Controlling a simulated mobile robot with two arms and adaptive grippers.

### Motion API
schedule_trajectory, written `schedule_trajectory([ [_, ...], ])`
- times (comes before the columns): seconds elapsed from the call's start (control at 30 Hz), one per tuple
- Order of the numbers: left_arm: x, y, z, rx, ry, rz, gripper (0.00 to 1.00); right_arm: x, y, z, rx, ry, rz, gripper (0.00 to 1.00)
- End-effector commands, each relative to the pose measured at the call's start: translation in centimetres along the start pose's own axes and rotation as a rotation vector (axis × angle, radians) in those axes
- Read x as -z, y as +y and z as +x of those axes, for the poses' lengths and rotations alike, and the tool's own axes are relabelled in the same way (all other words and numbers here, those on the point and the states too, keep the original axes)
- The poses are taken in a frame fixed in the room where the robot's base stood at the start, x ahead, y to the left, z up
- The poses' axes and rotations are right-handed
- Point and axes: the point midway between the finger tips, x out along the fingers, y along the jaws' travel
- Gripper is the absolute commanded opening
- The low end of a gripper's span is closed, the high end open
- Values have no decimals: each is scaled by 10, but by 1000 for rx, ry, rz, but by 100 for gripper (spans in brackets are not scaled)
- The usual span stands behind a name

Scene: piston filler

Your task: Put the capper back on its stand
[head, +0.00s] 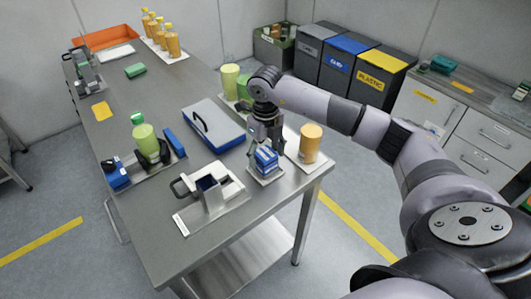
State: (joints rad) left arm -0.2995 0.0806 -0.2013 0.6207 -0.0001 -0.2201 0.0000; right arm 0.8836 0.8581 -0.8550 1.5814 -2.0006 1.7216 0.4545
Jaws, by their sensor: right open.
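A blue and white block-shaped thing (266,158), which I take to be the capper, sits upright on a small pale square base (266,178), likely its stand, near the table's right front edge. My right gripper (266,143) points down right over it, with open fingers at its upper part. The fingers hide the block's top, and I cannot tell whether they touch it. My left gripper is not in view.
An orange container (310,143) stands just right of the gripper. A blue case (213,126) lies to its left. A metal fixture with a handle (212,196) is at the front. A green bottle (146,140) stands further left on the table (215,255).

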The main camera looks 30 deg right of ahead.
Motion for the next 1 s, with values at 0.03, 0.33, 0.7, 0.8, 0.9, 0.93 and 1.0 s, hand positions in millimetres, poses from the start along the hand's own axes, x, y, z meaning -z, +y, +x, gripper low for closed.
schedule_trajectory([
  [0.03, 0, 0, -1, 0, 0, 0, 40, 0, 0, -1, 0, 0, 0, 65],
  [0.33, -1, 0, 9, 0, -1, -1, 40, -2, 0, -42, 1, -6, 1, 65],
  [0.7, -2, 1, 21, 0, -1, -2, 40, -1, 0, -112, 0, -4, 0, 65],
  [0.8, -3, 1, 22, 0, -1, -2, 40, -1, 0, -119, -1, -1, 0, 65],
  [0.9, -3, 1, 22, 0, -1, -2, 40, 0, 0, -123, -1, -1, 0, 65],
  [0.93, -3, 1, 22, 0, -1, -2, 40, 0, 0, -123, -1, -1, 0, 65],
  [1.0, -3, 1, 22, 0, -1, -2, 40, 0, 0, -124, -1, 0, 0, 65],
])
